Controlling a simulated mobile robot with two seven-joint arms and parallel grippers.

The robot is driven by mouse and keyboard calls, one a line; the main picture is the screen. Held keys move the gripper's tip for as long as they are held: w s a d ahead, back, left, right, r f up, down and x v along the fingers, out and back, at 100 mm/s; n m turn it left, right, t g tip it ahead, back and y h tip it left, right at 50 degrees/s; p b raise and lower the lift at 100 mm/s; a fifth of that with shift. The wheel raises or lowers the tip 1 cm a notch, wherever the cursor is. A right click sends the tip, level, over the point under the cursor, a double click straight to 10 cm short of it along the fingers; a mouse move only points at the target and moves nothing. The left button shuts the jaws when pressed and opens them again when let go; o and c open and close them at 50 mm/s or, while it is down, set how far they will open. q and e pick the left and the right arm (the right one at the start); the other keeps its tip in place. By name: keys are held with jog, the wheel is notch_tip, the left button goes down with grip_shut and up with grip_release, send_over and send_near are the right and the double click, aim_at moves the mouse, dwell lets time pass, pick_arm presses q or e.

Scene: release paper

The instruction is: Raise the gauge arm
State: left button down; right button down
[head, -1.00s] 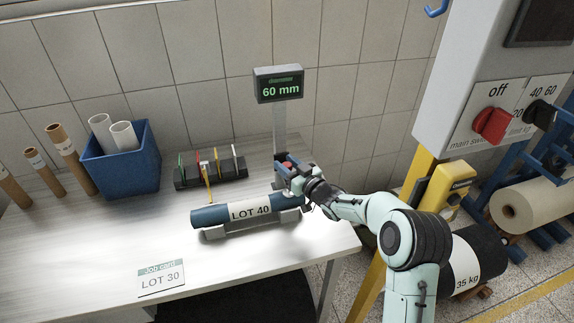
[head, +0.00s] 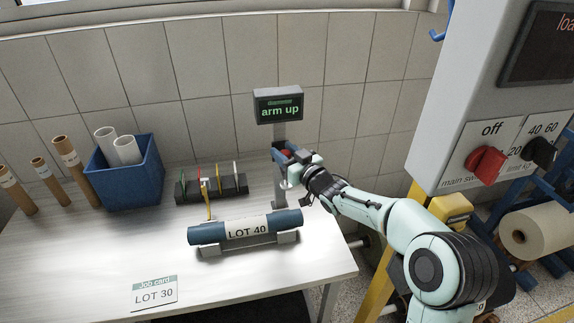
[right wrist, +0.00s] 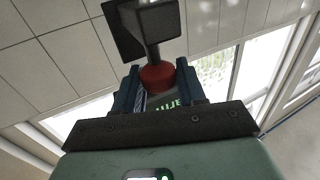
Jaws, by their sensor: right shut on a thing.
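The gauge's display (head: 278,106) stands on a grey post at the back of the table and reads "arm up". My right gripper (head: 284,153) is at the post, above the right end of the blue LOT 40 roll. It is shut on the red knob of the gauge arm. In the right wrist view the red knob (right wrist: 157,77) sits between the two blue fingers, with a dark stem beyond it. The LOT 40 roll (head: 207,233) lies on a grey cradle (head: 240,250), apart from the gripper. My left gripper is out of view.
A rack with several coloured tags (head: 211,189) stands behind the roll. A blue bin (head: 124,184) with white tubes is at the left. A job card (head: 154,293) reading LOT 30 lies in front. A control cabinet with a red switch (head: 486,163) stands at the right.

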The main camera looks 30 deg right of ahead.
jog(key=shift+a+r, duration=0.1)
jog(key=shift+r, duration=0.55)
jog(key=c, duration=0.8)
grip_release()
jog(key=shift+f, duration=0.15)
